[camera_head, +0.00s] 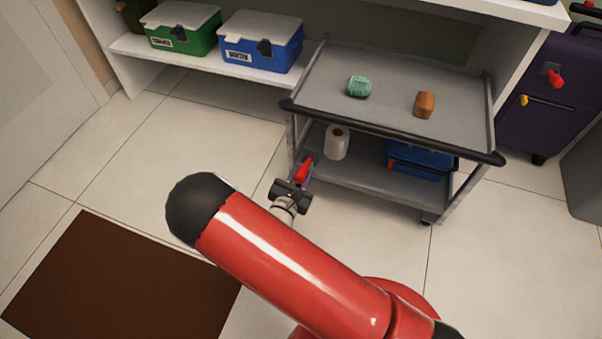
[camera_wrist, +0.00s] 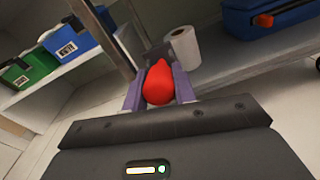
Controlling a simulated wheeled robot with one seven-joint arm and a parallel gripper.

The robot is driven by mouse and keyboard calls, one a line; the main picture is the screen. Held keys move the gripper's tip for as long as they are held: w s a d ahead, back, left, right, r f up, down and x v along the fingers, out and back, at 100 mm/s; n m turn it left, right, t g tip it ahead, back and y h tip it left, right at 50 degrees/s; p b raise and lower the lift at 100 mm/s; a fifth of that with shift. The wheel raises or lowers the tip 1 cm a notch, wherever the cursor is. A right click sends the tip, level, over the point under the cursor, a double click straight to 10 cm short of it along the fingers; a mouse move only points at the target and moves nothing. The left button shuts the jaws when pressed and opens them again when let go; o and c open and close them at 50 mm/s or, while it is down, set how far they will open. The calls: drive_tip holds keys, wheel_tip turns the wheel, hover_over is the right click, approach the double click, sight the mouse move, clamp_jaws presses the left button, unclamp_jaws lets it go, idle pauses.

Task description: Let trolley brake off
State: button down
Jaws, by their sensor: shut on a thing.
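The grey trolley (camera_head: 391,78) stands at the right of the head view, with a black push bar along its near edge. A red brake lever (camera_head: 303,170) sits low at the trolley's near left corner post. My gripper (camera_head: 300,178) is at that corner, its purple fingers shut on the lever. In the wrist view the red lever (camera_wrist: 158,84) fills the space between the fingers (camera_wrist: 159,90). The lever's mount on the trolley is mostly hidden behind it.
The trolley's top bears a green striped object (camera_head: 358,87) and an orange-brown block (camera_head: 424,105). Its lower shelf holds a paper roll (camera_head: 336,142) and a blue case (camera_head: 421,158). A shelf with green (camera_head: 182,27) and blue (camera_head: 261,40) boxes stands behind.

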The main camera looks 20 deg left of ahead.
sight(303, 169)
drive_tip(key=r+g+p, duration=0.2)
drive_tip(key=p, duration=0.1)
drive_tip(key=shift+w+r+p, duration=0.1)
drive_tip(key=shift+w+p, duration=0.2)
drive_tip(key=shift+w+r+g+y+p, duration=0.3)
drive_tip(key=shift+r+g+p, duration=0.1)
drive_tip(key=shift+g+p, duration=0.5)
drive_tip(key=g+p, duration=0.1)
drive_tip(key=w+r+g+p, duration=0.1)
drive_tip(key=shift+d+r+g+p, duration=0.1)
drive_tip(key=shift+g+p, duration=0.25)
drive_tip(key=shift+g, duration=0.05)
drive_tip(key=shift+w+r+g+y+p, duration=0.15)
drive_tip(key=shift+w+g+y+p, duration=0.25)
drive_tip(key=shift+g+p, duration=0.5)
drive_tip(key=shift+w, duration=0.1)
drive_tip(key=c, duration=1.1)
unclamp_jaws()
